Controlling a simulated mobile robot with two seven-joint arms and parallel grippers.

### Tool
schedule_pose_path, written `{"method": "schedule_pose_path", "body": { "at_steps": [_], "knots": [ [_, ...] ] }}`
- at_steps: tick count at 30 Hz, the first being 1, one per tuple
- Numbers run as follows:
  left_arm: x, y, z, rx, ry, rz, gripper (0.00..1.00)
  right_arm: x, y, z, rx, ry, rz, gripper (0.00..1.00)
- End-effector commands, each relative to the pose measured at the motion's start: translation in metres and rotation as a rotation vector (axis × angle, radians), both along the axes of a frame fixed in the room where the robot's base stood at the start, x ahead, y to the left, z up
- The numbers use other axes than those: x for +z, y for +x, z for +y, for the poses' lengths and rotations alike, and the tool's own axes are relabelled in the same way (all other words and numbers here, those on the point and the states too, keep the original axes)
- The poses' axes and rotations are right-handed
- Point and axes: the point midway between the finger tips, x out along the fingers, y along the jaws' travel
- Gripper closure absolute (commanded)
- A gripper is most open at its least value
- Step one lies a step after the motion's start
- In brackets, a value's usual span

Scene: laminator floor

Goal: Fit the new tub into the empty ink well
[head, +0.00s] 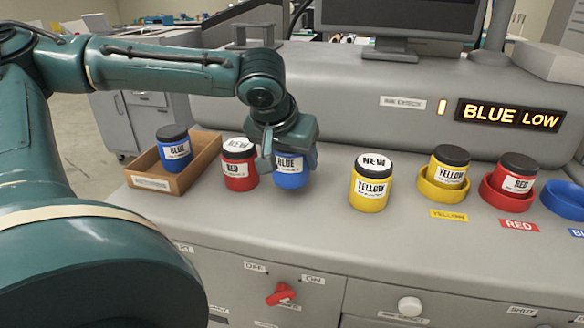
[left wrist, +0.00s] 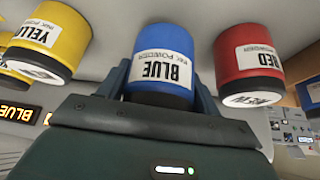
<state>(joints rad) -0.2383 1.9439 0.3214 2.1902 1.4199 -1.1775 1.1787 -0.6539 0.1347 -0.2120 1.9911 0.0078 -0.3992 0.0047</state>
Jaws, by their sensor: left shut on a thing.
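My left gripper (head: 284,148) is shut on the blue tub (head: 291,178), coming down on it from above. In the left wrist view the blue tub (left wrist: 164,55) sits between the two fingers, its BLUE label showing. Its lid is hidden by the gripper, and I cannot tell whether its base touches the counter. The blue ink well (head: 566,198) at the far right is an empty blue ring, cut off by the picture edge. Another blue tub (head: 173,148) with a black lid stands in the cardboard tray (head: 154,180). My right gripper is not in view.
A red NEW tub (head: 239,170) stands close left of the held tub; a yellow NEW tub (head: 371,186) stands to its right. Black-lidded yellow (head: 448,168) and red (head: 514,178) tubs fill their wells. The display (head: 510,115) reads BLUE LOW. The front counter strip is clear.

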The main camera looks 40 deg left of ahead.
Motion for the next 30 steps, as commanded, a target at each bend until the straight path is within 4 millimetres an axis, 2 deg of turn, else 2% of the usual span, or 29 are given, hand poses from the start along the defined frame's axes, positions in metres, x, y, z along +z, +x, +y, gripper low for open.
{"method": "schedule_pose_path", "body": {
  "at_steps": [3,6,18,19,26,30],
  "knots": [
    [-0.019,0.0,0.0,0.0,-0.001,0.003,0.68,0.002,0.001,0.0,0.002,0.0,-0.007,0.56],
    [-0.028,0.0,0.0,0.0,-0.001,0.002,0.68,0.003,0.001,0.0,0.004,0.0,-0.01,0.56],
    [-0.034,0.0,0.0,0.0,0.0,-0.001,0.68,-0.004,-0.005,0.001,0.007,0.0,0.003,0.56],
    [-0.034,0.0,0.0,0.0,0.0,0.001,0.34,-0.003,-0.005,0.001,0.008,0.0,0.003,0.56],
    [-0.033,0.0,0.0,0.0,0.0,0.001,0.16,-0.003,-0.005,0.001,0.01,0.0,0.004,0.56],
    [-0.033,0.0,0.0,0.0,0.0,0.001,0.14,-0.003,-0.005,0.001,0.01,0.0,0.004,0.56]
  ]
}}
